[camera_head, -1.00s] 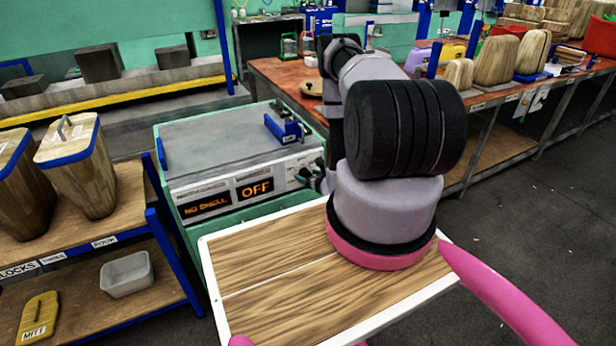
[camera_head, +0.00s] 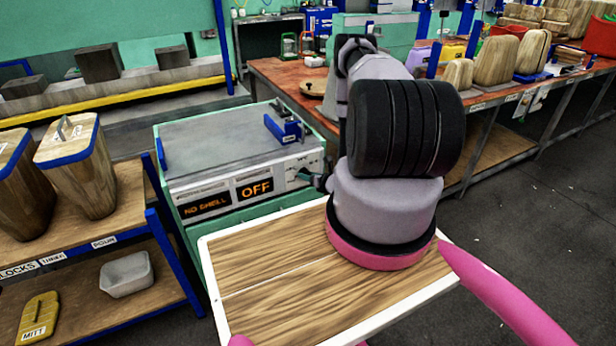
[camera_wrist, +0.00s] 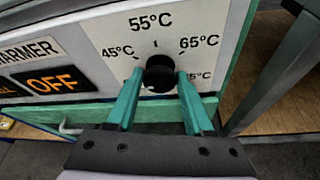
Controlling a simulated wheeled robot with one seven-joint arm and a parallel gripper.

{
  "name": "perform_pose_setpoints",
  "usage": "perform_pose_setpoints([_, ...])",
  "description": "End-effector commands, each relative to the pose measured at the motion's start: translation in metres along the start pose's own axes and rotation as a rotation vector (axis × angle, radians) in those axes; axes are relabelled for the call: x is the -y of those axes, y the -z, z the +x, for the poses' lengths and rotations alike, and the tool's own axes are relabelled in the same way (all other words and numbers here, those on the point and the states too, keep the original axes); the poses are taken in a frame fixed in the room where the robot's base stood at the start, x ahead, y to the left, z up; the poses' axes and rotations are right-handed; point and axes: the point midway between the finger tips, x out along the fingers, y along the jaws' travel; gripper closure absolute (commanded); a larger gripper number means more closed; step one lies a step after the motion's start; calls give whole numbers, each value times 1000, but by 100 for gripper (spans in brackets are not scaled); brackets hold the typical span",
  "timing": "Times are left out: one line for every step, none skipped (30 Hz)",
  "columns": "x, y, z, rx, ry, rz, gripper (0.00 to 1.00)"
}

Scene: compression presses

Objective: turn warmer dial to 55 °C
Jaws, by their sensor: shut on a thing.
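The warmer (camera_head: 238,150) is a grey-topped box with a white front panel. Its dial (camera_wrist: 160,71) is a round black knob on the panel's right end. Printed labels around it read 45 °C, 55 °C and 65 °C, with another partly hidden at lower right. The 55 °C label (camera_wrist: 151,22) is straight above the knob. My gripper (camera_wrist: 159,80) has its green fingers on either side of the knob, shut on it. The knob's pointer cannot be made out clearly. In the head view my gripper (camera_head: 318,181) is at the panel's right end, and the dial is mostly hidden.
The warmer's displays read "NO SHELL" (camera_head: 206,205) and "OFF" (camera_head: 255,188). A blue clamp (camera_head: 285,128) stands on its top. A shelf (camera_head: 130,205) with wooden blocks is at left. A red-topped bench (camera_head: 290,80) stands behind my arm. Open floor lies at right.

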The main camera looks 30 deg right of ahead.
Motion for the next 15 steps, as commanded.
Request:
perform_pose_setpoints([3,0,-1,1,-12,39,100])
perform_pose_setpoints([3,0,-1,2,-23,65,100])
perform_pose_setpoints([3,0,0,1,-38,100,100])
perform_pose_setpoints([4,0,-1,1,-49,127,100])
perform_pose_setpoints([4,0,-1,1,-60,154,100])
perform_pose_setpoints([4,1,-1,1,-75,189,100])
perform_pose_setpoints([4,1,-1,1,-86,216,100])
perform_pose_setpoints([5,1,-1,1,-96,242,100])
perform_pose_setpoints([5,1,0,0,-112,276,100])
perform_pose_setpoints([5,2,-1,0,-122,303,100])
perform_pose_setpoints([6,2,-1,0,-133,330,100])
perform_pose_setpoints([6,2,0,1,-148,364,100])
perform_pose_setpoints([6,2,0,1,-159,391,100])
perform_pose_setpoints([6,2,0,1,-170,418,100])
perform_pose_setpoints([7,2,0,1,-184,453,100])
